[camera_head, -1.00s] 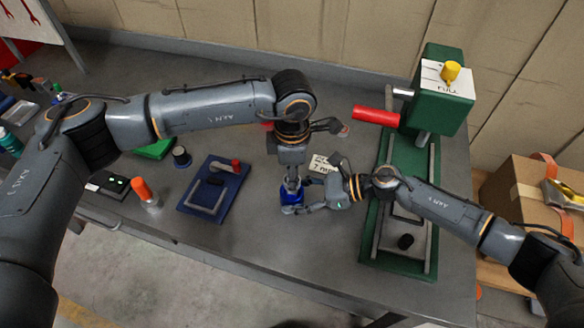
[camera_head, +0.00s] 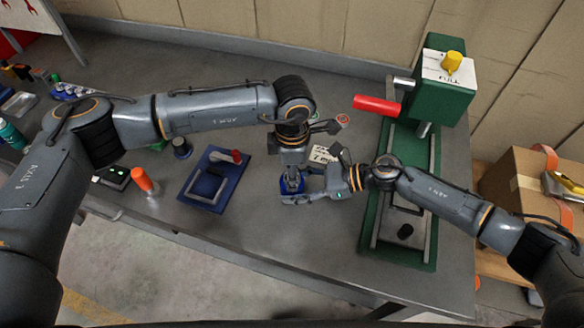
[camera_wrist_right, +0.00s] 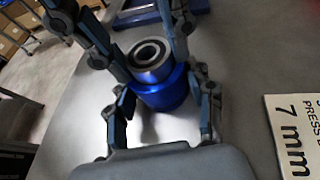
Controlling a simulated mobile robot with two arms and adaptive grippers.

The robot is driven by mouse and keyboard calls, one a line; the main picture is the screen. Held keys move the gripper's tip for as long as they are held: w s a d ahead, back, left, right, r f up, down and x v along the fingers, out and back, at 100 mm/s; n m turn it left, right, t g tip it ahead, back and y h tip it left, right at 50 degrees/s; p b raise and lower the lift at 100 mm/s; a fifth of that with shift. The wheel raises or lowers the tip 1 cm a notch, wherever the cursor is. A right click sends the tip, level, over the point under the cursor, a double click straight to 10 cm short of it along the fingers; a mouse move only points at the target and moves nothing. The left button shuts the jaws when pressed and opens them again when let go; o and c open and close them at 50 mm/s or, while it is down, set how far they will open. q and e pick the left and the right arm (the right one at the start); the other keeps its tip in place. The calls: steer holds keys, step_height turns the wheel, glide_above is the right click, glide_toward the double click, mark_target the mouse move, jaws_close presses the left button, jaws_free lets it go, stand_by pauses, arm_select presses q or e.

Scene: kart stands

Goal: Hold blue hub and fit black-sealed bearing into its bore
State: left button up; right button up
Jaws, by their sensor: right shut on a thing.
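The blue hub (camera_head: 290,187) is upright in the middle of the bench; it also shows in the right wrist view (camera_wrist_right: 163,92). My right gripper (camera_wrist_right: 163,112) is shut on its sides, coming from the right in the head view (camera_head: 290,197). The bearing (camera_wrist_right: 150,56), a silver ring with a black seal, is at the hub's top, with its silver side showing above the blue. My left gripper (camera_head: 292,180) points down over the hub. Its fingers flank the bearing in the right wrist view; I cannot tell whether they touch it.
A green press (camera_head: 440,98) with a red lever (camera_head: 376,105) stands to the right. A 7 mm card (camera_head: 322,154) is behind the hub. The bench front is clear.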

arm_select(q)
steer(key=shift+r, duration=0.25)
steer(key=o, duration=1.3)
step_height(320, 180, up, 12)
steer(key=shift+r, duration=0.1)
arm_select(e)
steer(key=o, duration=1.5)
steer(key=shift+o, duration=0.2)
